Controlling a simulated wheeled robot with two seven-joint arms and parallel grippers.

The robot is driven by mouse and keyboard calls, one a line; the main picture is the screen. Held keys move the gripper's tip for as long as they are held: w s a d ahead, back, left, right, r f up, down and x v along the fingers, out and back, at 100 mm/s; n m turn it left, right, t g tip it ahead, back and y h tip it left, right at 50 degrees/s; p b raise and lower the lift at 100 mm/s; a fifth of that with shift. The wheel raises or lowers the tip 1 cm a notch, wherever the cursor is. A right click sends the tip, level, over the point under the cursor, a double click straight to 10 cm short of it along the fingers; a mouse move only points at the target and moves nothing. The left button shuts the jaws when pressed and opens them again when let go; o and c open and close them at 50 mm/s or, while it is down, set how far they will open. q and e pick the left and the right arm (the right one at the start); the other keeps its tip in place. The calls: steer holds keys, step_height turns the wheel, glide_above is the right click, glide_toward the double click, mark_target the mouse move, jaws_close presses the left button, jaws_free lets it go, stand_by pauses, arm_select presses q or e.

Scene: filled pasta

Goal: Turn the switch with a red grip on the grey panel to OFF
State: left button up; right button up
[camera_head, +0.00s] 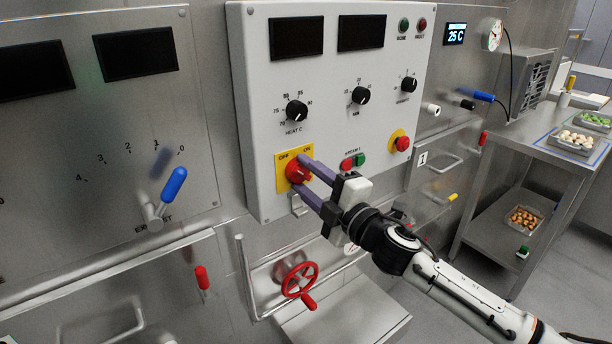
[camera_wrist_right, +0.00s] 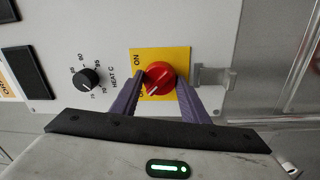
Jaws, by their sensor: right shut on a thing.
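The red switch (camera_head: 297,171) sits on a yellow plate (camera_head: 283,186) at the lower left of the grey panel (camera_head: 326,112). The plate reads OFF at upper left and ON at upper right. My right gripper (camera_head: 308,176) reaches it from the lower right, its purple fingers shut on the red grip. In the right wrist view the red grip (camera_wrist_right: 160,76) lies between the fingertips (camera_wrist_right: 162,82). A white mark on it points down-left, towards the label partly hidden by a finger; ON shows at upper left. My left gripper is not in view.
Black dials (camera_head: 297,110), a red stop button (camera_head: 402,144) and red and green buttons (camera_head: 353,161) are on the panel. A hasp (camera_head: 299,206) sits below the switch, a red handwheel (camera_head: 299,280) lower down. A blue-handled lever (camera_head: 173,185) stands left.

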stand_by(0.4)
steer(key=o, duration=1.1)
steer(key=shift+c, duration=0.2)
steer(key=v, duration=1)
steer(key=shift+s+b, duration=0.15)
steer(key=shift+b, duration=0.25)
steer(key=shift+d, duration=0.15)
steer(key=s+d+f+m+g+h, duration=0.15)
steer(key=s+f+m, duration=0.25)
steer(key=f, duration=0.4)
steer(key=s+d+f+m+h, duration=0.1)
steer(key=s+f+m+h, duration=0.1)
steer(key=s+f+m, duration=0.45)
steer(key=s+d+f+m+g+h, duration=0.1)
steer(key=f+m+h, duration=0.15)
steer(key=f, duration=0.65)
steer(key=s+d+f+m+g+h, duration=0.1)
steer(key=s+d+f+m+g, duration=0.1)
steer(key=s+f, duration=0.5)
steer(key=s+d+f+m+g+h, duration=0.1)
steer(key=s+d+f+m+g, duration=0.1)
steer(key=s+d+f+m, duration=0.3)
steer(key=s+f+m, duration=0.1)
steer(key=s+f, duration=0.2)
steer(key=s, duration=0.3)
steer(key=shift+s+f+h, duration=0.15)
steer(key=shift+s+h, duration=0.1)
steer(key=shift+h, duration=0.05)
